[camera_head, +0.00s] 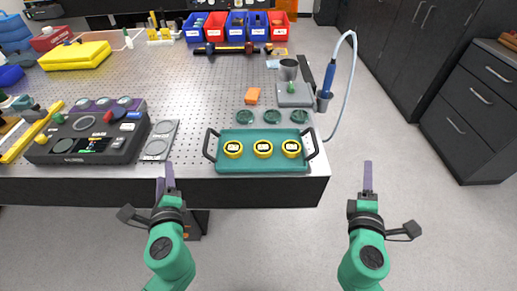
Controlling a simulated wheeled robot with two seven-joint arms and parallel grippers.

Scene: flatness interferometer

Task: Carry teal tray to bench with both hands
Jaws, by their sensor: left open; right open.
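The teal tray (262,168) lies near the front edge of the perforated bench (190,100). Several yellow round pieces, each with a dark ring and pale label, sit in it. It has a dark handle at its left end (210,145) and another at its right end (310,143). My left gripper (165,178) is in front of the bench edge, left of and nearer than the tray, open and empty. My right gripper (367,178) is over the floor, right of the bench corner and the tray, open and empty. Neither gripper touches the tray.
A dark control console (95,135) and a grey plate (160,140) lie left of the tray. Dark green discs (272,117) and an orange block (252,96) lie behind it. A blue handheld tool (327,80) with a cable hangs at the bench's right edge. Floor is clear at right.

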